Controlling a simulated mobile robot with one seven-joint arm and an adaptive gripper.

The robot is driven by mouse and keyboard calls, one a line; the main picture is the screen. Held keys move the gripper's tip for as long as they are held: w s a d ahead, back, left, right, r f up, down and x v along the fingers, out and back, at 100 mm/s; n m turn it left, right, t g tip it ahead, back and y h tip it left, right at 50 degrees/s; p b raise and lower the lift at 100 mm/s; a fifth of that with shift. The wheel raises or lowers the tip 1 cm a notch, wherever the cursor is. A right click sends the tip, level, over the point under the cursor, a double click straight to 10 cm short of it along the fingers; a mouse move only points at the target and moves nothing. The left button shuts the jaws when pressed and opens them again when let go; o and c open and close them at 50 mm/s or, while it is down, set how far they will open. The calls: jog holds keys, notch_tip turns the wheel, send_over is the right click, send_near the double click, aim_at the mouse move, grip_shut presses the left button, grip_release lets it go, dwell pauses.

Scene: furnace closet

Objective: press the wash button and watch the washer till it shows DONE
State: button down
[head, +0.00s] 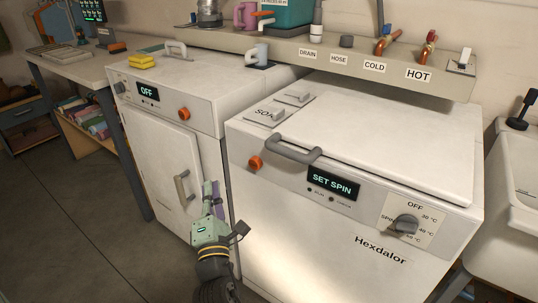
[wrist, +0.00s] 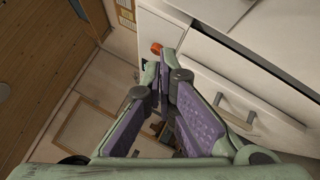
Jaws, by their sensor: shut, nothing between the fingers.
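The white washer (head: 290,232), marked Hexdalor, stands at the right in the head view. Its display (head: 332,183) reads SET SPIN. An orange button (head: 256,162) is at the left of its front panel, near the grey lid handle (head: 294,150). A dial (head: 404,225) with OFF, SPIN and temperature marks is at the right; its exact setting is unclear. My gripper (head: 211,188) is shut and empty, fingers up, in front of the two machines and below the button. The wrist view shows the closed fingers (wrist: 166,66) just below an orange button (wrist: 156,48).
A second white machine (head: 160,150) at the left has a display (head: 147,91) reading OFF, an orange button (head: 184,114) and a door handle (head: 182,188). A yellow sponge (head: 141,62) lies on top. A shelf (head: 330,57) runs behind; a sink (head: 515,205) stands right.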

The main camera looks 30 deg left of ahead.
aim_at(256, 163)
jog(key=shift+w+d+f+n+h, duration=0.4)
jog(key=shift+w+d+f+n, duration=0.3)
jog(key=shift+w+f, duration=0.2)
jog(key=w+p, duration=0.6)
jog(key=w, duration=0.2)
jog(key=shift+w+d+p, duration=0.3)
jog(key=shift+d+p, duration=0.05)
jog(key=shift+p, duration=0.05)
jog(key=shift+w+r+p, duration=0.1)
jog(key=shift+w+p, duration=0.2)
jog(key=shift+p, duration=0.3)
dwell(0.5)
jog(key=shift+w, duration=0.15)
